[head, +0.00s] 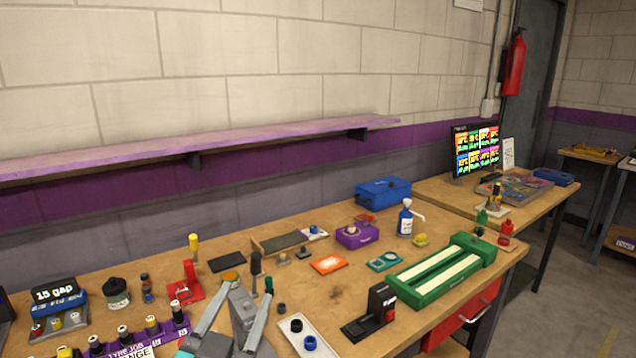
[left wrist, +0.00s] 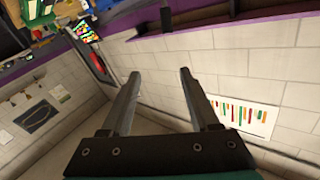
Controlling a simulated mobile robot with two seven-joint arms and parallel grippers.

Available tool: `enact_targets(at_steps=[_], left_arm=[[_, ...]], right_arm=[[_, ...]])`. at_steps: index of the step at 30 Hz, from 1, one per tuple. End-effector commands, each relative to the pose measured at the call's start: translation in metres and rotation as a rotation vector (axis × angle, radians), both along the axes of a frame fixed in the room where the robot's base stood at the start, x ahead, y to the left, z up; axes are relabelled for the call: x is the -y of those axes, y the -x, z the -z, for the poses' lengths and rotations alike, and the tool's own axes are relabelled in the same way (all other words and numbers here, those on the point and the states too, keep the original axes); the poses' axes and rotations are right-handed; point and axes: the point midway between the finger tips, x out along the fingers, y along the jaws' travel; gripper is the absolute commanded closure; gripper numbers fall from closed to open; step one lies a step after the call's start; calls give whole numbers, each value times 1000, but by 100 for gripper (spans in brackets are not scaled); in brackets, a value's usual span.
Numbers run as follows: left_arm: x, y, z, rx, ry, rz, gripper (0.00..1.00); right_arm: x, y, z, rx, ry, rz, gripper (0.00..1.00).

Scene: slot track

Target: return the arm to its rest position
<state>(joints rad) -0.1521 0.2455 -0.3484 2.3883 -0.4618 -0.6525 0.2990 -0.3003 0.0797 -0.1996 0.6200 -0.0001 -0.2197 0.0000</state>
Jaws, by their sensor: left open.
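My left gripper (head: 248,288) shows at the bottom middle of the head view, its grey fingers pointing up and away over the workbench (head: 330,284). In the left wrist view the two fingers of the left gripper (left wrist: 160,76) stand wide apart with nothing between them. Behind them is the pale block wall. The gripper hides a part of the bench top. From these views I cannot tell whether it touches anything. My right gripper is in neither view.
Close to the gripper are a purple rack (head: 139,344), a red stand (head: 186,284), a white tray with cups (head: 309,335) and a black device (head: 372,314). A green two-slot track (head: 441,272) lies to the right. A purple shelf (head: 250,135) runs along the wall.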

Motion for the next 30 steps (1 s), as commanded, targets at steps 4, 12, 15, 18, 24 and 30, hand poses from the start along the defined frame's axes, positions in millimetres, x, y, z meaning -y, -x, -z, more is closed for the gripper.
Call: enact_targets(at_steps=[4, 12, 15, 18, 24, 30], left_arm=[[-32, 30, 90, -372, 20, -110, 38], [-54, 132, 204, -952, 16, -165, 38], [-56, 171, 227, -1118, 15, -156, 38], [-56, 210, 243, -1274, 11, -138, 38], [-54, 210, 288, -1327, 4, -130, 38], [-52, 207, 343, -1351, -1, -129, 38]], right_arm=[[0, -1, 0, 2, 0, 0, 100], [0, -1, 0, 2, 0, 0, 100], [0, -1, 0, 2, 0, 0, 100], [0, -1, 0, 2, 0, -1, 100], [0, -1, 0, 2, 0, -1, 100], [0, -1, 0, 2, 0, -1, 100]])
